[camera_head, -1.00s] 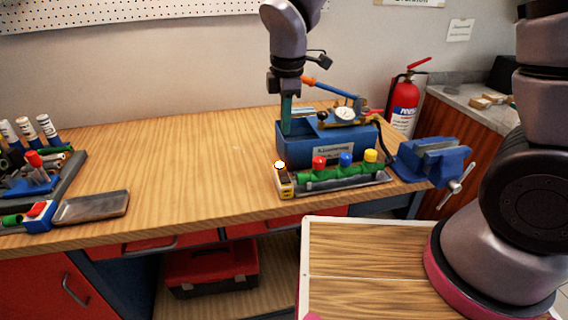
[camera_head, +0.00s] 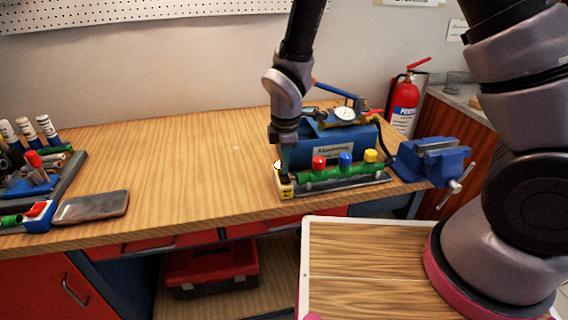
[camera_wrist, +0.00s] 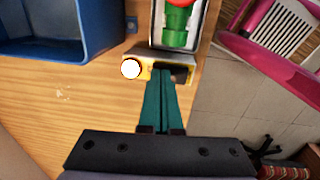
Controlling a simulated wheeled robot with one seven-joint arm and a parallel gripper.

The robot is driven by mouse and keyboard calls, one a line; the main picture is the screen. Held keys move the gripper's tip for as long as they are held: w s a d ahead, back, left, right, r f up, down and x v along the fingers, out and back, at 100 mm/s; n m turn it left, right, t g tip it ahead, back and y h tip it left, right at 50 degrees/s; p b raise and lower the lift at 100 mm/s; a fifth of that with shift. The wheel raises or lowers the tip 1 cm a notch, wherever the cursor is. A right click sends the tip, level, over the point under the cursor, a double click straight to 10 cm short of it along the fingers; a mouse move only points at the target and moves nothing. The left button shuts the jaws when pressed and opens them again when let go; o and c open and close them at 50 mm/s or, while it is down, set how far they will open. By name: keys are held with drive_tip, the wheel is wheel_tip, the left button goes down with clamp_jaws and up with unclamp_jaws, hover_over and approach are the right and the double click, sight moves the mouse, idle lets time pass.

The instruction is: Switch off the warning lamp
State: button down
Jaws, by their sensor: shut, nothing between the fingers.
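The warning lamp is a small yellow box (camera_head: 286,191) at the front edge of the workbench, left of the green pipe manifold. Its round bulb (camera_wrist: 131,68) glows white in the wrist view, at the left end of the box. A dark part (camera_wrist: 181,74), perhaps a switch, sits at the right end. My gripper (camera_wrist: 166,74) has its teal fingers together and empty, with the tips over or at the box between bulb and dark part. I cannot tell whether they touch. In the head view my gripper (camera_head: 286,170) points down just above the lamp.
The green manifold (camera_head: 335,173) with red, blue and yellow caps lies right beside the lamp. A blue pump tank (camera_head: 340,148) with a gauge stands behind it, and a blue vise (camera_head: 432,160) to the right.

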drive_tip(key=shift+f, duration=0.25)
idle(0.3)
drive_tip(key=shift+s+d+r, duration=0.15)
drive_tip(key=shift+s+d, duration=0.05)
drive_tip(key=shift+s, duration=0.5)
drive_tip(key=shift+r, duration=0.1)
